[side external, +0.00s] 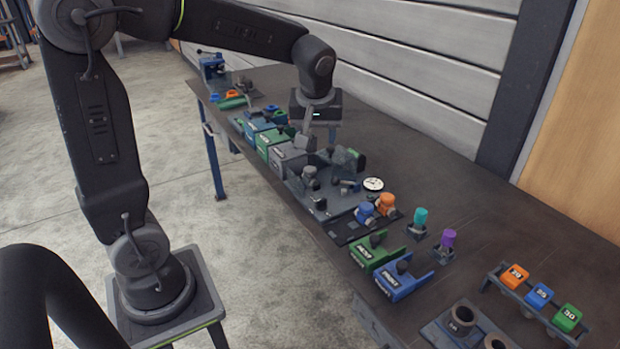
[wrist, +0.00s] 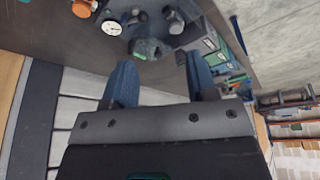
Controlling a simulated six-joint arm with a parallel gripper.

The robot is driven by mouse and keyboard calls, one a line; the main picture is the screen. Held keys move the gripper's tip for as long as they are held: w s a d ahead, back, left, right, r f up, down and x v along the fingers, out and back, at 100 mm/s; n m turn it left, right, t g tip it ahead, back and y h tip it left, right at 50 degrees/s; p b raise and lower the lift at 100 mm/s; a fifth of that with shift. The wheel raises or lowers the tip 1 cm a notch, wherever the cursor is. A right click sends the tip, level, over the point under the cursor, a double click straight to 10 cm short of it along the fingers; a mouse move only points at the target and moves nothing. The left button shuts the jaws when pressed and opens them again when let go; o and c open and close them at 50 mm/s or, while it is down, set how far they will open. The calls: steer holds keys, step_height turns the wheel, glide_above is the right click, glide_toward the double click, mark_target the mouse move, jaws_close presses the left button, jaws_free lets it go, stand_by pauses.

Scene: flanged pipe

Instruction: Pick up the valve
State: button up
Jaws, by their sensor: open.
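My gripper (side external: 304,140) is above the far middle of the bench in the side view, with its fingertips hard to make out. In the wrist view its two blue fingers (wrist: 160,78) stand apart with nothing seen between them. Small grey and dark pipe parts (side external: 309,176) sit on a grey tray (side external: 322,211) to the right of my gripper. In the wrist view grey fittings (wrist: 175,20) and a dark part with a green patch (wrist: 147,47) lie beyond the fingertips. I cannot tell for certain which part is the valve.
A white round gauge (side external: 373,184) lies beside blue (side external: 365,212) and orange (side external: 386,203) capped parts. Green (side external: 374,249) and blue (side external: 401,279) labelled holders stand nearer the camera. Several coloured bins (side external: 262,130) line the bench at left. The bench's back strip is mostly clear.

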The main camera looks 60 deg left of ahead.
mark_target(311, 169)
steer(key=w+a+f+n, duration=0.2)
steer(key=a+f, duration=0.2)
steer(key=f, duration=0.1)
steer(key=w+a+f+n+g+y, duration=0.1)
steer(key=w+a+f+n, duration=0.1)
steer(key=w+a+f, duration=0.1)
steer(key=w+a+f+n+g, duration=0.1)
steer(key=w+a+f+n, duration=0.1)
steer(key=a+f, duration=0.3)
steer(key=shift+w+a+f+n, duration=0.1)
steer(key=shift+w+f+n, duration=0.1)
steer(key=shift+f, duration=0.5)
steer(key=shift+w+a+f+n, duration=0.1)
steer(key=shift+w+f+n, duration=0.1)
steer(key=shift+f, duration=0.5)
steer(key=shift+a+x, duration=0.2)
steer(key=shift+x, duration=1.2)
steer(key=shift+a+x, duration=0.2)
steer(key=shift+x, duration=1.15)
steer(key=shift+s+r, duration=0.15)
steer(key=shift+s, duration=0.05)
steer(key=shift+c, duration=0.4)
steer(key=c, duration=0.7)
